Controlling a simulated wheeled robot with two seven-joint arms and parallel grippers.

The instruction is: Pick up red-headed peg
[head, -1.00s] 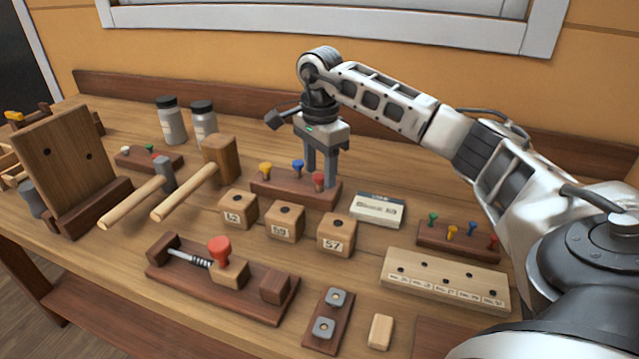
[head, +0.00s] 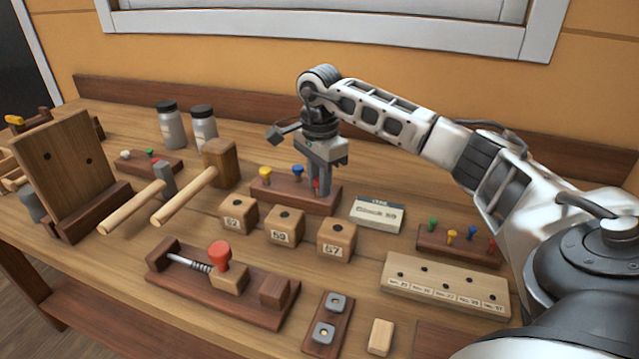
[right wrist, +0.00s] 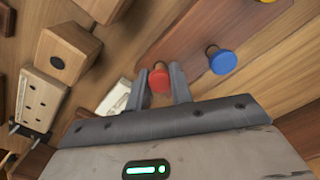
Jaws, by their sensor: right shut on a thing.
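The red-headed peg (right wrist: 159,80) stands at the right end of a dark wooden rack. In the head view its red head (head: 316,184) shows only partly between the fingers. My right gripper (head: 319,190) points down over that end of the rack (head: 272,194). In the right wrist view the gripper (right wrist: 163,84) is shut on the red-headed peg, one finger on each side of the head. A blue peg (head: 298,172) and a yellow peg (head: 265,175) stand in the same rack to the left. My left gripper is not in view.
Three numbered wooden blocks (head: 285,228) stand in front of the rack. A white labelled box (head: 377,214) lies right of it. Two mallets (head: 190,190) lie to the left. Another peg rack (head: 458,247) and a pale holed block (head: 445,283) are at the right.

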